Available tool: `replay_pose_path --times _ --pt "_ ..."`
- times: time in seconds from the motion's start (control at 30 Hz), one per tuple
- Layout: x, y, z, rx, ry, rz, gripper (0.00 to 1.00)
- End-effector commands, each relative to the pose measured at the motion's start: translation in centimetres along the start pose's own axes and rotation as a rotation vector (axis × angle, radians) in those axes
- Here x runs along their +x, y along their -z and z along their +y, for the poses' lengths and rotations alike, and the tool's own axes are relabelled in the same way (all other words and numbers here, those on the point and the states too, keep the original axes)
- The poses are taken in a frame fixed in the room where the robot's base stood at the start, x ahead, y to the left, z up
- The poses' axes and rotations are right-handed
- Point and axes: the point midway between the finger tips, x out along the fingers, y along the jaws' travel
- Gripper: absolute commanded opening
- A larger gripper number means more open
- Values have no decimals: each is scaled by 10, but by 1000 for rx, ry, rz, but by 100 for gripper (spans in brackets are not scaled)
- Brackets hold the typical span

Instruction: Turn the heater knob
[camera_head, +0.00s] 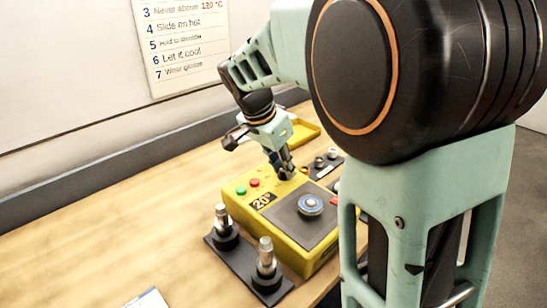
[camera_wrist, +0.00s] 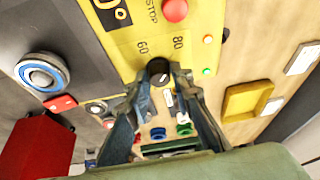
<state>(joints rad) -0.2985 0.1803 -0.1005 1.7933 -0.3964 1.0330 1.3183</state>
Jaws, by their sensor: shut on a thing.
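The heater is a yellow box (camera_head: 290,240) on the bench, with a dark top plate and a display (camera_head: 263,201) reading 20°. In the wrist view its yellow panel (camera_wrist: 125,42) shows the marks 60 and 80 beside a round black knob (camera_wrist: 158,66). My gripper (camera_wrist: 162,78) is shut on the knob, with its fingers on either side of it. In the head view my gripper (camera_head: 284,167) reaches down to the heater's far end and hides most of the knob.
A green button (camera_head: 240,190) and a red button (camera_head: 254,182) sit near the display. A blue-ringed bearing (camera_head: 310,205) lies on the plate. Two metal posts (camera_head: 222,217) (camera_head: 265,253) stand on a dark base in front. A yellow tray (camera_wrist: 240,101) is beyond. The bench's left is mostly clear.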

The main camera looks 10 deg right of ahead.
Motion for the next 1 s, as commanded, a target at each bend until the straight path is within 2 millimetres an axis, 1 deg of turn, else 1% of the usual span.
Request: replay_pose_path --times 0.2,0.4,0.97,1.0 --pt "1 0 -1 118 -48 -1 0" --pt "0 0 -2 179 -73 -1 0" --pt "0 0 -1 205 -85 -2 0" --pt "0 0 -1 205 -85 -2 24"
